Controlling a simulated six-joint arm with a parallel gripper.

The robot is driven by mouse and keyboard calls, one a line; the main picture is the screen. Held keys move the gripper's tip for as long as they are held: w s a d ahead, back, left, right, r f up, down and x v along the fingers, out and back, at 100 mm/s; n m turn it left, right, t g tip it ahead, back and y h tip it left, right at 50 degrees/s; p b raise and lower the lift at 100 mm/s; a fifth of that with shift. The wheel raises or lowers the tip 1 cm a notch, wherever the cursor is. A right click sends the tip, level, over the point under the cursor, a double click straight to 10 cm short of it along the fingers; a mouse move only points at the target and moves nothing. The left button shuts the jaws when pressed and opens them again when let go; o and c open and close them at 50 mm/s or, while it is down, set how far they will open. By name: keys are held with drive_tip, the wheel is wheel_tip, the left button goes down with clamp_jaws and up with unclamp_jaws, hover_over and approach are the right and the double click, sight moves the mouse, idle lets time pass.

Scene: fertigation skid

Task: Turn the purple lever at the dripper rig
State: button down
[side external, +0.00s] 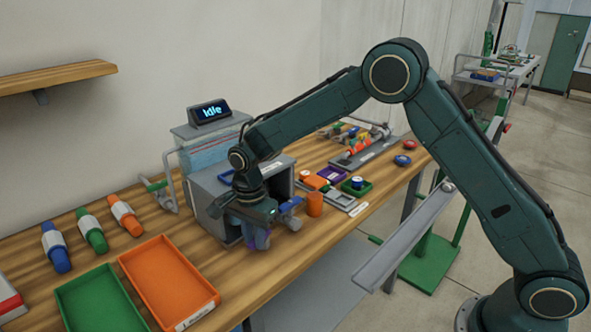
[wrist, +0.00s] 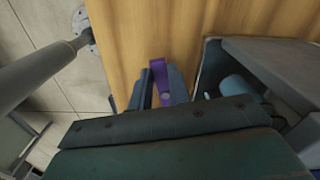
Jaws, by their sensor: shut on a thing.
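The purple lever (wrist: 160,76) shows in the wrist view between the two fingers of my gripper (wrist: 162,90). My gripper is shut on it, and the lever's end sticks out past the fingertips. In the side view my gripper (side external: 256,236) points down at the front of the grey dripper rig (side external: 213,180). Only a little purple (side external: 251,245) shows there among the fingers. The lever's mount is hidden by my gripper. A display (side external: 209,112) on top of the rig reads "Idle".
An orange cup (side external: 314,204) stands close to the right of my gripper. Green (side external: 75,298) and orange (side external: 150,256) trays lie to the left, with coloured cylinders behind. Small trays and parts crowd the bench to the right. The bench's front edge is near.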

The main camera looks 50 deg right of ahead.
drive_tip(key=shift+s+n, duration=0.2)
drive_tip(key=shift+n, duration=0.5)
drive_tip(key=c, duration=1.3)
unclamp_jaws()
drive_tip(key=shift+r, duration=0.15)
wheel_tip(320, 180, up, 14)
drive_tip(key=shift+f, duration=0.15)
